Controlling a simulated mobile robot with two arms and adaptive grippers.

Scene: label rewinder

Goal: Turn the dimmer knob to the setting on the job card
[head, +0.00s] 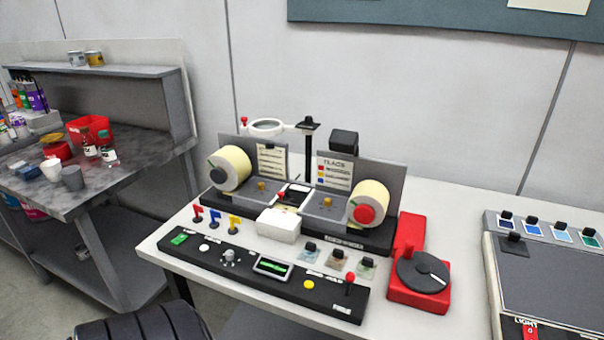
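A label rewinder stands on the white table, with a black control strip (205,262) along its front. A small grey knob (230,257) with pale marks around it sits on the strip, left of a small lit display (272,267). I cannot read its setting or tell for sure that it is the dimmer. Two upright cards stand on the rewinder: a left card (272,161) with small unreadable text, and a right card (334,171) with coloured marks that appears headed "FLAGS". I cannot tell which is the job card. Neither gripper is in view.
A red unit with a black disc (422,271) stands right of the rewinder. Two label rolls (233,165) (371,200), a ring magnifier (267,127) and small coloured flags (213,217) surround the strip. A panel marked "LIGHT" (527,325) is cut off lower right.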

